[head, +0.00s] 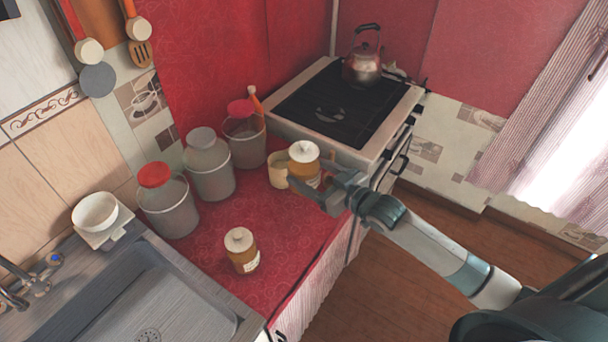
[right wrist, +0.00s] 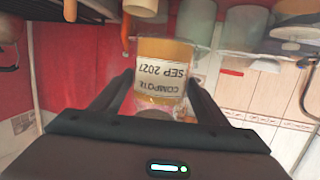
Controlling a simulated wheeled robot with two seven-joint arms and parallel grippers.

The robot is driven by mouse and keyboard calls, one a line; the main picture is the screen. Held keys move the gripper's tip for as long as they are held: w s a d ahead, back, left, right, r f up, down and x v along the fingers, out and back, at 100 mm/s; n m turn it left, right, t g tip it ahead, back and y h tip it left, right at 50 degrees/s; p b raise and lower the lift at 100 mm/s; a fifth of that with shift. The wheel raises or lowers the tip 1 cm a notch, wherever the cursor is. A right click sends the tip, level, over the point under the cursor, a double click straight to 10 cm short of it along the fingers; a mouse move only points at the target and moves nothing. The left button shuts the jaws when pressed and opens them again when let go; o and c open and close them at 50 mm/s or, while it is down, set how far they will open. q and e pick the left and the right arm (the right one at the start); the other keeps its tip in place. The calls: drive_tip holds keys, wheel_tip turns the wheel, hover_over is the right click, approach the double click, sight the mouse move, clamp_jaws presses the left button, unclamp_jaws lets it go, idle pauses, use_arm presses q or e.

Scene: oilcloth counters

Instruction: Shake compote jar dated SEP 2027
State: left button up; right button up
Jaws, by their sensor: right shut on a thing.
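A compote jar (head: 304,163) with amber contents and a pale lid is between the fingers of my right gripper (head: 312,182), by the stove's near corner. In the right wrist view, the jar (right wrist: 163,90) shows a white label reading COMPOTE SEP 2027, upside down in that picture. The right gripper is shut on this jar. The jar looks upright in the head view and seems raised off the counter; its base is hidden. A second similar jar (head: 241,252) stands on the red counter nearer the sink; its label is too small to read. My left gripper is not in view.
Several grey canisters (head: 209,165) line the wall side of the red counter (head: 205,280). A cream mug (head: 279,169) is just behind the held jar. The stove (head: 341,110) with a kettle (head: 362,66) stands beyond. The sink (head: 150,300) is at lower left.

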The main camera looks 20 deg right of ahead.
sight(308, 147)
wheel_tip(308, 147, up, 5)
drive_tip(key=p, duration=0.3)
wheel_tip(308, 147, up, 4)
drive_tip(key=shift+f, duration=0.1)
wheel_tip(308, 147, down, 11)
drive_tip(key=b, duration=0.6)
